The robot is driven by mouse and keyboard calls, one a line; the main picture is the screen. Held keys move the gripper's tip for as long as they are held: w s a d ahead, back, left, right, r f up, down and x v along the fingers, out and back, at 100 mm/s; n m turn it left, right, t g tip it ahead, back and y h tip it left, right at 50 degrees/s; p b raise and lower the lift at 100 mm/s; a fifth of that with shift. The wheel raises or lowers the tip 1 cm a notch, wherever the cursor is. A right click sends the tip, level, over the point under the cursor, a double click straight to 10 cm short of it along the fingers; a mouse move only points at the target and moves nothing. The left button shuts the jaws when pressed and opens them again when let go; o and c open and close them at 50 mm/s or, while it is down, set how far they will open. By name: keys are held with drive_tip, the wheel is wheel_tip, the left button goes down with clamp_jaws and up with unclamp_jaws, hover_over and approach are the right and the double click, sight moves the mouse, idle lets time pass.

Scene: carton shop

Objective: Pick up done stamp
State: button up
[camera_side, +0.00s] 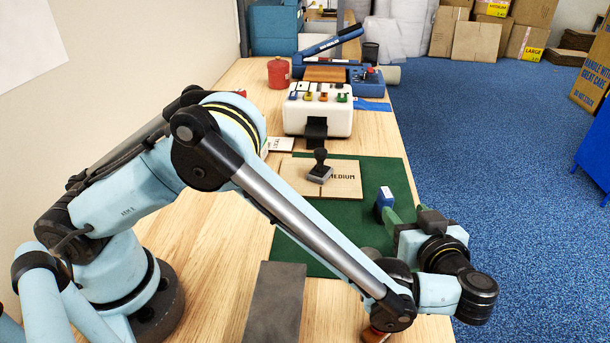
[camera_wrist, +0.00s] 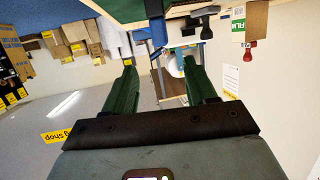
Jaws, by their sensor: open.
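A black-handled stamp (camera_side: 319,168) stands upright on a flat brown carton marked MEDIUM (camera_side: 345,187). A small blue block with a white top (camera_side: 385,198), possibly another stamp, stands on the green mat (camera_side: 375,172) close to my fingertips. I cannot read "done" on either. My gripper (camera_side: 400,213) is low over the mat's right side, its green fingers pointing away toward the back. In the wrist view, which looks upside down, the fingers (camera_wrist: 158,62) are apart with nothing held. A dark blue shape (camera_wrist: 157,32) shows beyond them, and a black stamp-like shape (camera_wrist: 206,11) at the top.
A white machine with coloured knobs (camera_side: 318,110) stands behind the carton. A red canister (camera_side: 279,72) and a blue lever press (camera_side: 335,50) are further back. A dark grey slab (camera_side: 275,303) lies in front. A reddish-brown item (camera_side: 375,335) is partly hidden by my arm.

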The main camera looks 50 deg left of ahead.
sight(388, 195)
drive_tip(key=x, duration=1)
drive_tip(key=shift+w+a+f, duration=0.1)
drive_tip(key=shift+a+f, duration=0.1)
drive_tip(key=shift+a, duration=0.15)
clamp_jaws()
